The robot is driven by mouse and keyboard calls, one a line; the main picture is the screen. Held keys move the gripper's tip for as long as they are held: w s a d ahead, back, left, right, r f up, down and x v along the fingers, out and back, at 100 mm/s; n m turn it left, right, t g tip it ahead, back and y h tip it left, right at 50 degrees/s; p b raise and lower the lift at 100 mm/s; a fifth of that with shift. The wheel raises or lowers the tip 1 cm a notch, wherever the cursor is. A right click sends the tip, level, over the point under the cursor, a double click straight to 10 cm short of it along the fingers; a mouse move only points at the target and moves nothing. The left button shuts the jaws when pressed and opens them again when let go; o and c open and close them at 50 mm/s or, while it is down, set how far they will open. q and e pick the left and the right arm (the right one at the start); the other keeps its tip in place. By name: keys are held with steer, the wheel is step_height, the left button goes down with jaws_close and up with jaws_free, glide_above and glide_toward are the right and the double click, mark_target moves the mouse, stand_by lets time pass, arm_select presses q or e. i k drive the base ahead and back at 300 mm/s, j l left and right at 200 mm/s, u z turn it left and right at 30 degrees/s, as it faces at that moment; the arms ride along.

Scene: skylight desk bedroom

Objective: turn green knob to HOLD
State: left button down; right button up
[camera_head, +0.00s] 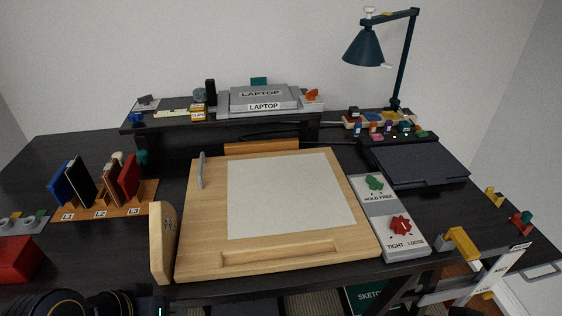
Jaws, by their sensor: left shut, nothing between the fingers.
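The green knob (374,184) sits on the upper part of a light grey panel (367,208) to the right of the drawing board. The labels HOLD, at left, and FREE, at right, show just below it. Which label the knob points to is too small to tell. A red knob (400,225) is lower on the same panel, above the labels TIGHT and LOOSE. My left gripper (142,303) is at the bottom left edge, partly cut off, shut and empty. It is far from the green knob. My right gripper is not in view.
The wooden drawing board (208,225) with a white sheet (290,195) fills the desk's middle. A dark tablet-like slab (418,163) lies right of the panel. A yellow bracket (461,243) stands at the front right edge. A book rack (105,213) is at left.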

mark_target(375, 184)
steer(key=k+u, duration=0.45)
steer(key=k, duration=0.55)
